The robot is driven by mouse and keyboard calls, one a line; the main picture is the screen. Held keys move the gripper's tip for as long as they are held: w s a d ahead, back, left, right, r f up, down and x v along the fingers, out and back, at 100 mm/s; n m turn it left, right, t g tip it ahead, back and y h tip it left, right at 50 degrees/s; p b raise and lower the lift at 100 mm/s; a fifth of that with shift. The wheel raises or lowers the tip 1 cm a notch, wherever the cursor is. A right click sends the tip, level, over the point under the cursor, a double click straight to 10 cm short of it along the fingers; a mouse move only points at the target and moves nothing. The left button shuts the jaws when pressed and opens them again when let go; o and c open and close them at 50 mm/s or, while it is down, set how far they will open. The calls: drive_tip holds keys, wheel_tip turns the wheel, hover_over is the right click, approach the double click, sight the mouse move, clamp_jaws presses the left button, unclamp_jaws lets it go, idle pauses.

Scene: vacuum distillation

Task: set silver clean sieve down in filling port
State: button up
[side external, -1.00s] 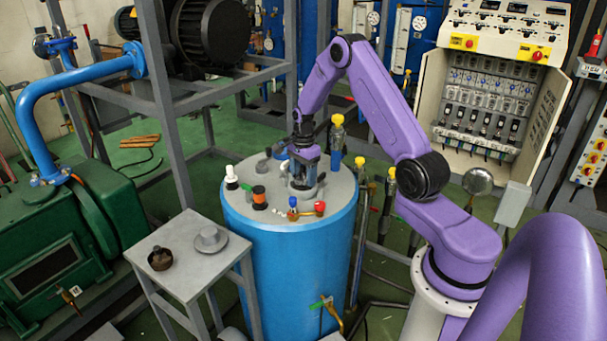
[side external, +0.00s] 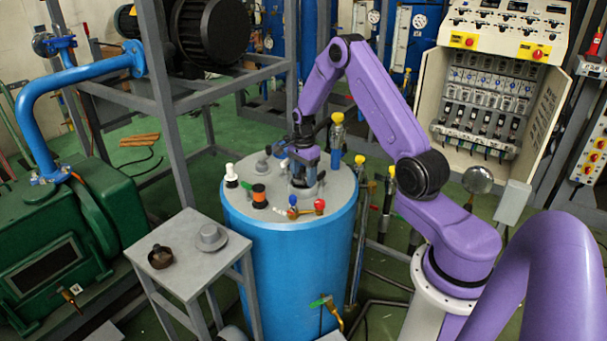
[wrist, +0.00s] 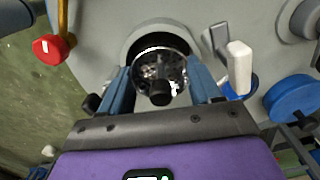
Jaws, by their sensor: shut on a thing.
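The silver clean sieve (wrist: 160,70) is a round metal cup with a black knob, seen in the wrist view between my gripper's blue fingers. My gripper (wrist: 160,85) is shut on it. The filling port (wrist: 140,35) is the dark round opening in the grey tank top, and the sieve is at its mouth, overlapping it in the picture. How deep the sieve sits cannot be told. In the side view my gripper (side external: 304,185) points down at the port on the blue tank's lid (side external: 262,222); the sieve is hidden there.
Red (side external: 320,206), blue (side external: 293,203), orange-black (side external: 259,196) and white (side external: 231,174) fittings stand around the port on the lid. A small grey table (side external: 190,275) at the left holds a brown bowl-like piece (side external: 161,257) and a grey flanged cap (side external: 211,238).

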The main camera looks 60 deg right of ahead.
idle(0.3)
drive_tip(key=o, duration=1.3)
drive_tip(key=shift+s, duration=0.1)
drive_tip(key=shift+r, duration=3.45)
